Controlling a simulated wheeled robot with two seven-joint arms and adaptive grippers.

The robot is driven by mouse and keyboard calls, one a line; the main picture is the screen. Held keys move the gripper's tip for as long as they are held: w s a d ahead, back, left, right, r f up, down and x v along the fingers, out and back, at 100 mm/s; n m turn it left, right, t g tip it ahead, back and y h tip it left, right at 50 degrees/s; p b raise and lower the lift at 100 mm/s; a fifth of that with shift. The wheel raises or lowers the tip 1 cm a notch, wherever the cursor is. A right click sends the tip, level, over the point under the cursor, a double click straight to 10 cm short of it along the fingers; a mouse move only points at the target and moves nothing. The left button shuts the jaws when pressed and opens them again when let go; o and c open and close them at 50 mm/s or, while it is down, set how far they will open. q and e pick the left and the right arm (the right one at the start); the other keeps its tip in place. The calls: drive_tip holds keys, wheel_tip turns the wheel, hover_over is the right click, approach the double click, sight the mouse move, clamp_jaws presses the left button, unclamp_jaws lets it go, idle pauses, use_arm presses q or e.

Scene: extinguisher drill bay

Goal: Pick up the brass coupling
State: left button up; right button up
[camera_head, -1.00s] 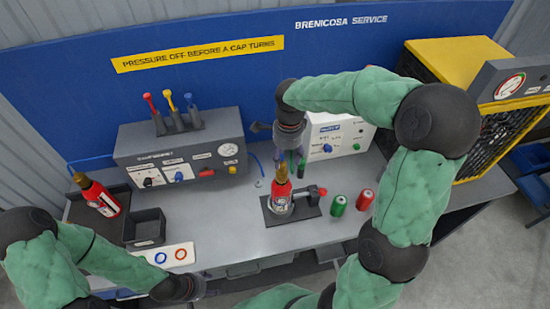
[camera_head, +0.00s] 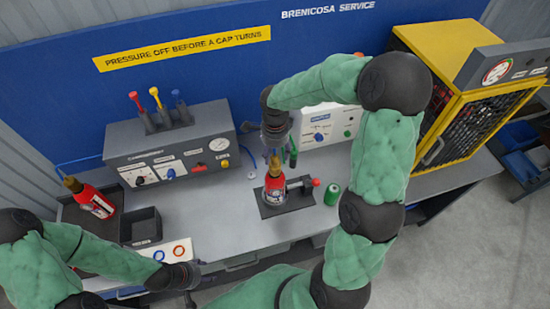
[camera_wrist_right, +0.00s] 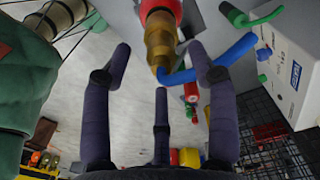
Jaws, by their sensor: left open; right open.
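A brass coupling (camera_head: 273,164) sits upright on top of a red extinguisher (camera_head: 274,187), which stands in a dark holder on the bench. In the right wrist view the brass coupling (camera_wrist_right: 160,45) shows below the red body, near and between the fingertips. My right gripper (camera_head: 278,153) is open above the coupling; its fingers (camera_wrist_right: 160,75) are spread around empty space and I see no clear contact. My left gripper (camera_head: 196,275) is at the bench's front left, away from the coupling; its fingers are hard to make out.
A second red extinguisher with a brass top (camera_head: 92,198) lies in a tray at left. A black bin (camera_head: 143,226) and a green can (camera_head: 332,194) are on the bench. A grey control box (camera_head: 170,150) and a white box (camera_head: 327,121) stand behind.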

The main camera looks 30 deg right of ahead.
drive_tip(key=shift+w+f, duration=0.15)
drive_tip(key=shift+f, duration=1.2)
drive_tip(key=shift+c, duration=0.6)
clamp_jaws()
drive_tip(key=shift+r, duration=0.1)
